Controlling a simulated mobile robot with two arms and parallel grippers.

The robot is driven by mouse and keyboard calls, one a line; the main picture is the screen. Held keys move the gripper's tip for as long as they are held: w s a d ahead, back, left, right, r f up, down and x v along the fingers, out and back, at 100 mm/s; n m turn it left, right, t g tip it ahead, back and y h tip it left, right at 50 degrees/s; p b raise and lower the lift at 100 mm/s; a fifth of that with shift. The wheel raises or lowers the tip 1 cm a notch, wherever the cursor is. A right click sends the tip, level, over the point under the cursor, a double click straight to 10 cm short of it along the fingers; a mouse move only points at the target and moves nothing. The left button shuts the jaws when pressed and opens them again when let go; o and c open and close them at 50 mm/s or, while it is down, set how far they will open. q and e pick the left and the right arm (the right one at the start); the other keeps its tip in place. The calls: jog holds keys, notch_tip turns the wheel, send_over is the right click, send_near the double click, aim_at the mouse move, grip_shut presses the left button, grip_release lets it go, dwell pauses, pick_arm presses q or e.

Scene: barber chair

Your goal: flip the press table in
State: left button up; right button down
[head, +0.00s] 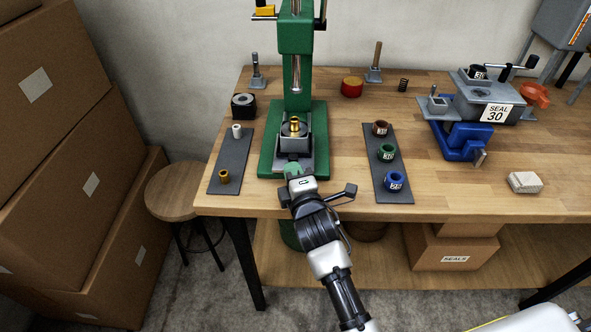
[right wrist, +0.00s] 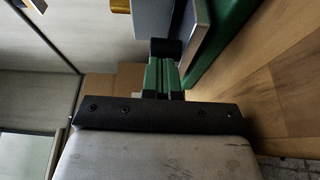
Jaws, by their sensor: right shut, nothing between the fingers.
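The green arbor press (head: 296,45) stands at the back of the bench. Its grey press table (head: 309,160) lies low on the green base, sticking out toward the front. A grey block (head: 294,143) with a brass piece (head: 294,125) sits on it, under the ram (head: 296,75). My right gripper (head: 292,168) is at the table's front end, its green fingers shut and empty. In the right wrist view the shut fingers (right wrist: 165,75) point at a small dark block (right wrist: 166,48) beside a silver edge (right wrist: 210,32); I cannot tell whether they touch it. My left gripper is not in view.
A dark strip (head: 232,150) with two small parts lies left of the press. Another strip (head: 380,134) with brown, green and blue rings lies right.

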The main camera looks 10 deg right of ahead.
jog(key=shift+w+a, duration=0.1)
jog(key=shift+a, duration=0.1)
jog(key=shift+r, duration=0.1)
jog(key=w, duration=0.1)
jog(key=w+d, duration=0.1)
jog(key=w, duration=0.1)
jog(key=shift+w, duration=0.25)
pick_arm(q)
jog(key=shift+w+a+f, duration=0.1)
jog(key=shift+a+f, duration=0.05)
pick_arm(e)
jog(key=shift+s, duration=0.1)
